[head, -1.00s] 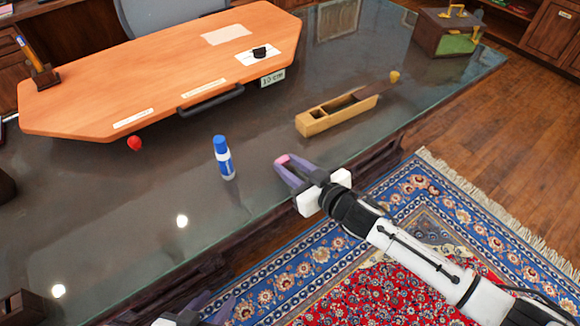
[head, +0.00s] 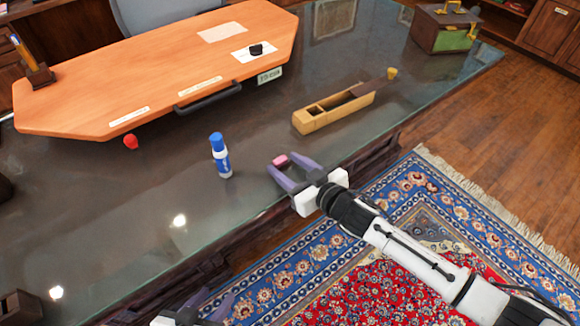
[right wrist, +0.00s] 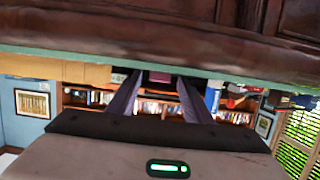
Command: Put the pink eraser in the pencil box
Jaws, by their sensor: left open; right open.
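The pink eraser (head: 280,160) lies on the dark desk near its front edge. It also shows in the right wrist view (right wrist: 159,77), between the finger ends. My right gripper (head: 287,165) is open, its purple fingers pointing at the eraser with the tips close around it. Whether they touch it I cannot tell. The pencil box (head: 309,125) is a long wooden box, open on top, on the desk beyond and right of the eraser. Its lid (head: 376,86) seems slid out at the far end. My left gripper (head: 208,304) is open and empty at the bottom edge.
A blue and white glue stick (head: 221,158) stands left of my right gripper. A red ball-like item (head: 130,142) lies by the orange raised board (head: 160,80). A green-sided wooden box (head: 445,28) stands at the back right. Desk between eraser and pencil box is clear.

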